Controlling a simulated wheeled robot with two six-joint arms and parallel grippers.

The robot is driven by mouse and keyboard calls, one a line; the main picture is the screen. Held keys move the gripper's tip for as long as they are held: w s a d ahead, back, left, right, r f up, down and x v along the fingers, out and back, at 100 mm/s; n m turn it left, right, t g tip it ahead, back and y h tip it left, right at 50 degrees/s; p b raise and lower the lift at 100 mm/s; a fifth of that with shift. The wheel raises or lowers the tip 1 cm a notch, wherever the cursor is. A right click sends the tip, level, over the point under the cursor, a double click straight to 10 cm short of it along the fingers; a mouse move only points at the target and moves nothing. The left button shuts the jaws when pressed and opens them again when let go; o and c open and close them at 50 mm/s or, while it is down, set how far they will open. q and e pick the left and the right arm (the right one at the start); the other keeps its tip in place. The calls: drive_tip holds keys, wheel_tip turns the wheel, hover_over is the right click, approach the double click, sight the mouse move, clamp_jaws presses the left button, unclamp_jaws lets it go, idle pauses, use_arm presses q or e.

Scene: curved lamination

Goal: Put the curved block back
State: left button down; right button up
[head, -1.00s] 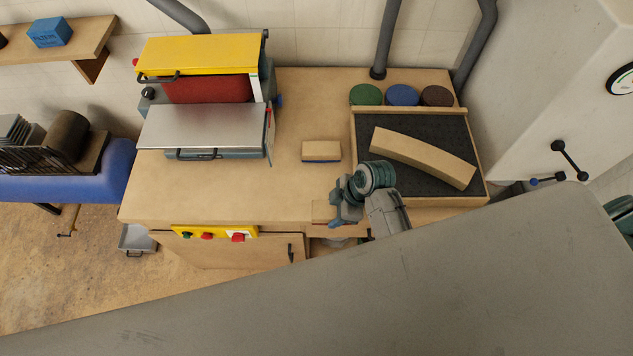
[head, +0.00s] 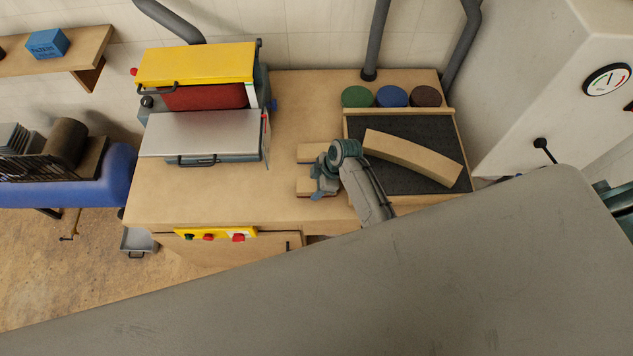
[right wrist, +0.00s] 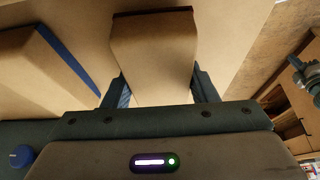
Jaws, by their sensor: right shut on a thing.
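My right gripper (head: 320,188) is shut on a pale wooden block with a dark red-brown edge (head: 304,187), over the bench near its front. In the right wrist view this block (right wrist: 155,50) sits between the two fingers, its dark edge at the far end. A large curved wooden piece (head: 412,160) lies in the dark-lined tray (head: 408,112). My left gripper is not in view.
A sander with a yellow cover (head: 195,65) stands on the left of the bench (head: 230,195). Green (head: 357,96), blue (head: 391,96) and brown (head: 426,96) discs lie behind the tray. Bare bench lies between the sander and the blocks.

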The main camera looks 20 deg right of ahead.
drive_tip(key=shift+f, duration=0.15)
drive_tip(key=o, duration=1)
drive_tip(key=shift+r, duration=0.25)
drive_tip(key=shift+d+r, duration=0.1)
drive_tip(key=shift+d, duration=0.05)
drive_tip(key=b+v, duration=0.4)
drive_tip(key=v, duration=0.6)
drive_tip(key=shift+s+d+r, duration=0.1)
drive_tip(key=shift+d+r, duration=0.05)
drive_tip(key=shift+r, duration=0.25)
drive_tip(key=shift+s+d+r, duration=0.1)
drive_tip(key=shift+r, duration=0.25)
